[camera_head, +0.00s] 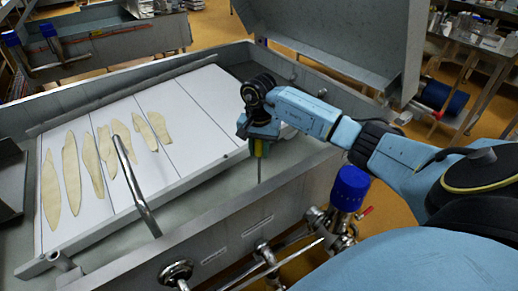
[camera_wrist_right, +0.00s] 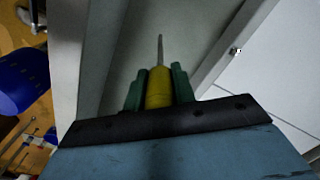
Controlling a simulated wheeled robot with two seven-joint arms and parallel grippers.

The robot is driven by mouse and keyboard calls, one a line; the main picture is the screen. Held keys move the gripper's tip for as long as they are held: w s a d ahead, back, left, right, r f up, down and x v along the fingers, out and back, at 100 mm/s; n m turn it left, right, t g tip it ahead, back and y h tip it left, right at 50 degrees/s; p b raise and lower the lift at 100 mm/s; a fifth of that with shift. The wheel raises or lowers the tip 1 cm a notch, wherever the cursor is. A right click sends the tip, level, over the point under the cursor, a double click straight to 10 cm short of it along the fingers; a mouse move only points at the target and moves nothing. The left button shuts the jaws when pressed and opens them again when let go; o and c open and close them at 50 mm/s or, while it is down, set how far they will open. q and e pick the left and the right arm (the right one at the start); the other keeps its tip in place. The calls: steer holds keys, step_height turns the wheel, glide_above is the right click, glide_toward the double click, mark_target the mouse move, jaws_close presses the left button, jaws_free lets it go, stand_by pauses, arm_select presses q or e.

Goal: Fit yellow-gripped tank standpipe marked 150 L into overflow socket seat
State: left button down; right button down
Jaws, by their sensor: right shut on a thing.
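My right gripper (camera_head: 256,142) reaches over the tank's right end, pointing down. It is shut on the yellow grip of the standpipe (camera_head: 259,148), whose thin grey tube hangs down inside the tank. In the right wrist view the yellow grip (camera_wrist_right: 159,88) sits between the two green fingers (camera_wrist_right: 157,90), and the grey tube (camera_wrist_right: 160,48) extends away from it. The 150 L mark cannot be read. The overflow socket seat cannot be made out in either view. My left gripper is not in view.
The metal tank (camera_head: 222,225) holds a white board (camera_head: 200,110) with several flat fish-shaped pieces. A curved metal pipe (camera_head: 135,185) crosses the board's front. The tank's near wall and a blue-capped valve (camera_head: 350,187) stand close to my arm. The raised lid (camera_head: 330,40) is behind.

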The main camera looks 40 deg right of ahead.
steer(key=c, duration=1.1)
jaws_free()
steer(key=shift+c, duration=0.2)
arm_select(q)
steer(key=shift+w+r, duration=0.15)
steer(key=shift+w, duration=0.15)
arm_select(e)
steer(key=shift+f, duration=0.1)
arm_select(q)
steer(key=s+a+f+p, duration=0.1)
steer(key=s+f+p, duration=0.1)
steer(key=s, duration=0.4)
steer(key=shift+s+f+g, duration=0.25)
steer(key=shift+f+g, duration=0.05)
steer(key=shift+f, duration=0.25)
arm_select(e)
step_height(320, 180, up, 12)
steer(key=shift+r, duration=0.15)
